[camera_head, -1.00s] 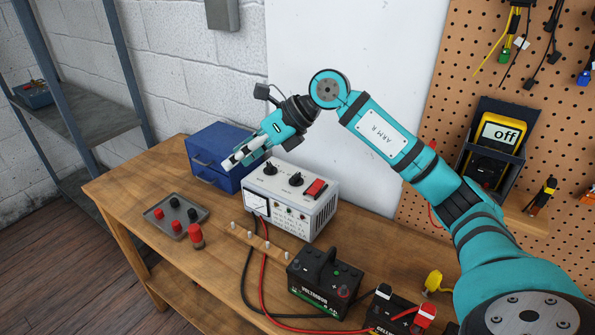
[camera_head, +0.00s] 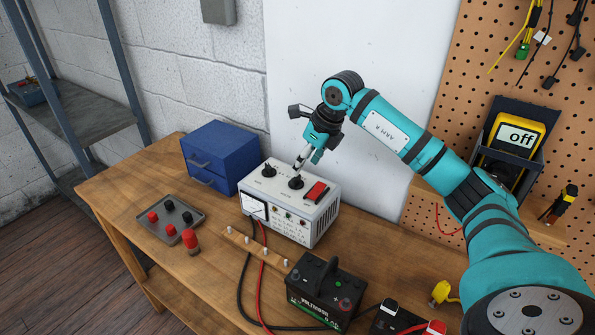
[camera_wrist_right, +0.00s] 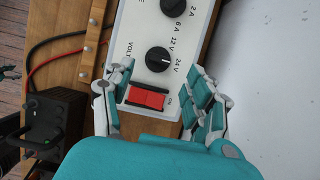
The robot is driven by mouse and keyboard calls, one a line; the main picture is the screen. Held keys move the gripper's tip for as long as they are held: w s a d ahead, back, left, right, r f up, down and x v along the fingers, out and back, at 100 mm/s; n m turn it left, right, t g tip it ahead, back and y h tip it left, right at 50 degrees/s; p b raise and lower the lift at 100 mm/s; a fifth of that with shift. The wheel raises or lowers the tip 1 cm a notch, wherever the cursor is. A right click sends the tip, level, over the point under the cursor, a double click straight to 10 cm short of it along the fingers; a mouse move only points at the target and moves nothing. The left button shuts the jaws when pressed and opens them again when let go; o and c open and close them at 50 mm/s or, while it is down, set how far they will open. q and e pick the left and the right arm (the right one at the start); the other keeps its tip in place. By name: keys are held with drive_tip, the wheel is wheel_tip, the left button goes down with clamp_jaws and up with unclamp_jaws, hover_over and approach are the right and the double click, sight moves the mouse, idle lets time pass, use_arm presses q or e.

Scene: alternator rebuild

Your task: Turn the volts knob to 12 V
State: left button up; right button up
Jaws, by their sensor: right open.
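The charger (camera_head: 318,217) is a light grey box with two black knobs and a red switch (camera_head: 316,190) on top. The volts knob (camera_head: 296,183) is the one nearer the switch. In the right wrist view the volts knob (camera_wrist_right: 158,60) sits beside the 12V and 24V marks; its pale pointer line is small and I cannot be sure which mark it meets. My right gripper (camera_head: 300,164) points down above this knob, open and empty. In the right wrist view its fingers (camera_wrist_right: 162,78) stand apart on both sides of the knob and switch (camera_wrist_right: 147,97). My left gripper is out of view.
A blue drawer box (camera_head: 222,150) stands left of the charger. A grey tray (camera_head: 152,227) with red and black caps lies at the left. A wooden peg strip (camera_head: 250,245), cables and a black battery (camera_head: 325,290) are in front. A pegboard (camera_head: 480,75) is behind at right.

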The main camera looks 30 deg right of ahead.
sight(297, 177)
drive_tip(key=p+x, duration=0.1)
drive_tip(key=x, duration=0.5)
drive_tip(key=shift+r, duration=0.1)
drive_tip(key=shift+c, duration=0.4)
drive_tip(key=c, duration=1.1)
drive_tip(key=shift+o, duration=0.2)
